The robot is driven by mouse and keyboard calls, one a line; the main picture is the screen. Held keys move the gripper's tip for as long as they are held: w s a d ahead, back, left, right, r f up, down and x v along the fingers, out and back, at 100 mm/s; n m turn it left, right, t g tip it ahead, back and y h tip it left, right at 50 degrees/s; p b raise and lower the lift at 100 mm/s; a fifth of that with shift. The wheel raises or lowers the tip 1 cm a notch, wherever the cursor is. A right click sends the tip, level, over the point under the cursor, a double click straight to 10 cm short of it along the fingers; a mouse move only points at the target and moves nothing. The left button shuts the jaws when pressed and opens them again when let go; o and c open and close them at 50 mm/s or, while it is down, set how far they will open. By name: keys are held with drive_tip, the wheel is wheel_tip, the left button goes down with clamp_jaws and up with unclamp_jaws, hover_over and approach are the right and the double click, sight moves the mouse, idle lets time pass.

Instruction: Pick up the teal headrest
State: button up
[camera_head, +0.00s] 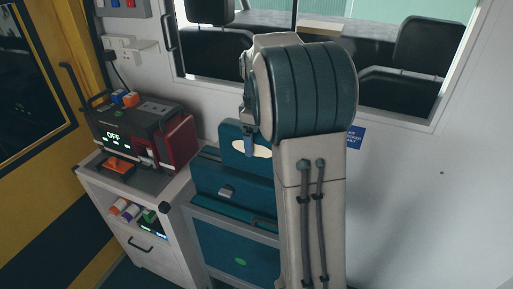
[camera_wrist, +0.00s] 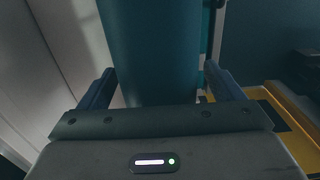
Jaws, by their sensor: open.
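The teal headrest (camera_head: 233,132) is the upright top panel of a teal folding chair or seat in the head view, with a pale oval patch near its middle. My arm hides its right side. In the wrist view a broad teal form (camera_wrist: 150,45), which looks like the headrest, stands between my fingers. My gripper (camera_wrist: 159,72) is open, with one finger on each side of it and a visible gap at the left. I cannot tell whether the right finger touches it. In the head view one bluish finger shows in front of the headrest; the rest is hidden.
The seat's lower teal panels (camera_head: 235,240) stand below the headrest. To the left, a white cabinet (camera_head: 160,225) carries a dark and red device (camera_head: 145,130) reading OFF. A white wall (camera_head: 420,190) with a window is behind. The right side looks clear.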

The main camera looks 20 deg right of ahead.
drive_tip(key=shift+f, duration=0.95)
drive_tip(key=shift+r, duration=0.1)
drive_tip(key=c, duration=1.5)
wheel_tip(320, 180, up, 18)
drive_tip(key=shift+b, duration=0.4)
drive_tip(key=shift+r, duration=0.1)
wheel_tip(320, 180, up, 9)
drive_tip(key=p, duration=0.6)
